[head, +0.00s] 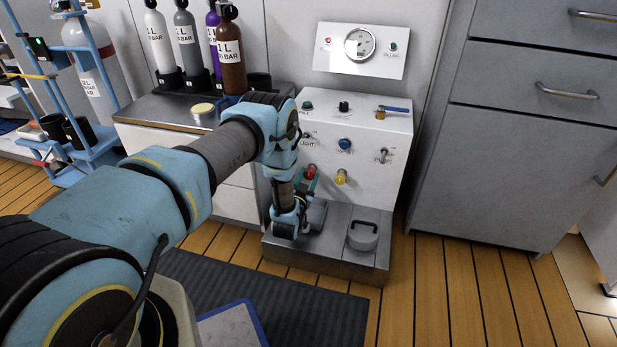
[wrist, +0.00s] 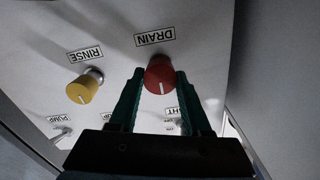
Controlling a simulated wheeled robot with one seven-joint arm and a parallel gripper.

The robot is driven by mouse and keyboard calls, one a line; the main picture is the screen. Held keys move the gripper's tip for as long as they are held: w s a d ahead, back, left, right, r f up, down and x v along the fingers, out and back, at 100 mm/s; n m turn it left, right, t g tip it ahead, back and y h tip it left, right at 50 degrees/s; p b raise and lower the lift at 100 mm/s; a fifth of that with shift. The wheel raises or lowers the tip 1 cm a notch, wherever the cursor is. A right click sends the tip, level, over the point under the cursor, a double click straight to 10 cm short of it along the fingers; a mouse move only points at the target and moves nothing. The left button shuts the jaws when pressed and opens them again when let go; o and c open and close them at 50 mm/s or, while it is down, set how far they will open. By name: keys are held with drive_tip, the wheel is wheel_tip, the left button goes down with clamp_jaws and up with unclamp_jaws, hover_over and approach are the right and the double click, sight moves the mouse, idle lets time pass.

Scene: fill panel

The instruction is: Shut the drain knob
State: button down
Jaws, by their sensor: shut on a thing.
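The red drain knob (wrist: 159,75) is on the white panel under its DRAIN label (wrist: 155,37), in the wrist view. A white line on its face points toward my gripper's base. My gripper (wrist: 158,80) has its two green fingers on either side of the knob, shut on it. In the head view the red knob (head: 310,172) shows partly at the front of the panel (head: 366,128), with my gripper (head: 312,178) at it. My arm comes in from the left and hides part of the panel's left side.
The yellow rinse knob (wrist: 84,88) sits beside the drain knob and also shows in the head view (head: 341,177). A blue knob (head: 345,145) and a switch (head: 383,156) are close by. A metal base (head: 335,262) juts out below. Gas bottles (head: 230,55) stand behind my arm.

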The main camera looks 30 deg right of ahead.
drive_tip(key=shift+c, duration=1.9)
unclamp_jaws()
drive_tip(key=p+v, duration=0.3)
drive_tip(key=v, duration=0.8)
